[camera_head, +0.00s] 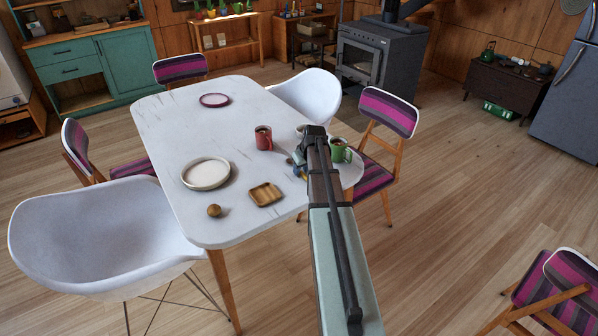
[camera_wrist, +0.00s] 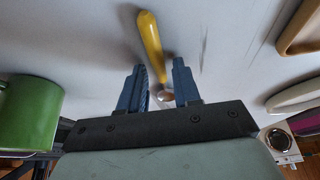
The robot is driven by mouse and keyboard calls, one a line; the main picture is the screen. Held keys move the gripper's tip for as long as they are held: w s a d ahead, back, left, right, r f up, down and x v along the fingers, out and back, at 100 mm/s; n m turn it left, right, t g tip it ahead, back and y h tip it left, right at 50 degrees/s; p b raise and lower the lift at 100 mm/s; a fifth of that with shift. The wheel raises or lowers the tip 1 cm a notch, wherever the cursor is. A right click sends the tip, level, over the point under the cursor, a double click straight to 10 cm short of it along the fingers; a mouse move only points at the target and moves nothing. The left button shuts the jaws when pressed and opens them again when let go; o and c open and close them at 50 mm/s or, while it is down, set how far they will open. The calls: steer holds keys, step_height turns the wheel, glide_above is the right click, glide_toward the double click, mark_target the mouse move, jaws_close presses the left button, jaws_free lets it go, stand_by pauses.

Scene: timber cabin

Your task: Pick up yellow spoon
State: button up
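The yellow spoon (camera_wrist: 152,42) lies on the white table, seen in the wrist view with its yellow handle pointing up the picture. Its bowl end shows between the two blue fingers of my gripper (camera_wrist: 160,78). The fingers are apart, one on each side of the spoon's lower end, and nothing is clamped. I cannot tell the exact height of the fingers above the table. In the head view my gripper (camera_head: 299,164) is over the table's right part, and my arm hides most of the spoon there.
A green mug (camera_head: 340,151) stands just right of my gripper, and a red mug (camera_head: 263,138) stands to its left. A wooden square tray (camera_head: 265,194), a white plate (camera_head: 206,173), a small brown ball (camera_head: 214,211) and a purple-rimmed plate (camera_head: 214,100) are on the table (camera_head: 180,125). Chairs surround it.

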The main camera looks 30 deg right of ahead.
jaws_close()
steer(key=shift+r, duration=0.1)
